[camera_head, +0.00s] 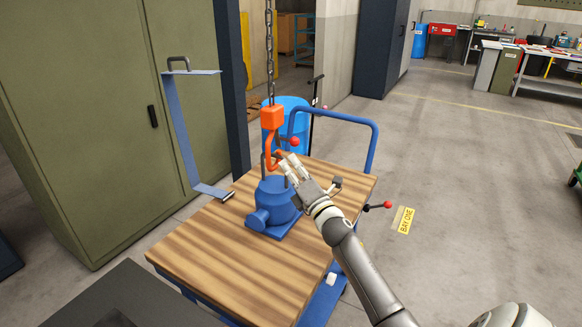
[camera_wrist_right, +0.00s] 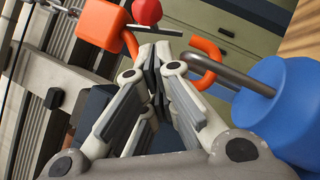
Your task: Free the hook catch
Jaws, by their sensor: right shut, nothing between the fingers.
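An orange hook block (camera_head: 272,117) hangs on a chain, with the orange hook (camera_head: 268,150) below it. A red ball (camera_head: 295,142), probably the catch's knob, sits at the block's right; it also shows in the wrist view (camera_wrist_right: 147,11). A blue machine (camera_head: 270,203) stands on the cart's wooden top. Its grey lifting eye (camera_wrist_right: 235,72) meets the hook's curve (camera_wrist_right: 207,62) in the wrist view. My right gripper (camera_head: 284,163) is shut and empty, fingertips just below the red ball, beside the hook. Whether they touch the hook is unclear. My left gripper is out of view.
The wooden-topped cart (camera_head: 215,245) has a blue push rail (camera_head: 374,145) behind. A blue C-shaped frame (camera_head: 180,130) stands before the green cabinet (camera_head: 75,110).

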